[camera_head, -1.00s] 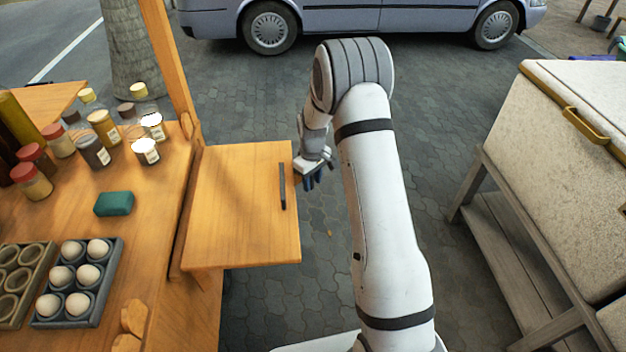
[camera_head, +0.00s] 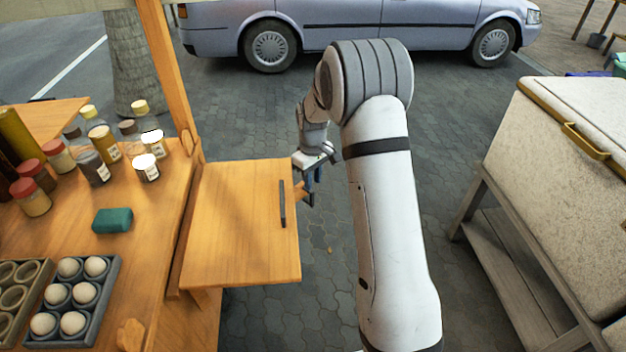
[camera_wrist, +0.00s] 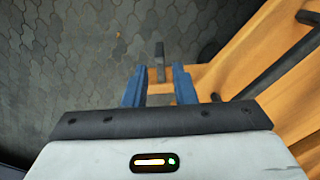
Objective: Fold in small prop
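The small prop shows in the wrist view as a short wooden piece with a dark grey end (camera_wrist: 160,50). In the head view it pokes out past the right edge of the wooden side shelf (camera_head: 235,245), just below my gripper (camera_head: 312,180). In the wrist view my gripper (camera_wrist: 159,82) has its two blue fingers apart, with the prop in line with the gap between them. I cannot tell whether the fingers touch it or how far below them it is. The shelf stands out level from the cart.
A dark bar (camera_head: 282,203) lies along the shelf's right side. Jars (camera_head: 95,165), a green block (camera_head: 113,220) and an egg tray (camera_head: 110,285) stand on the cart. A pale chest (camera_head: 570,150) stands at right. Paving between is clear.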

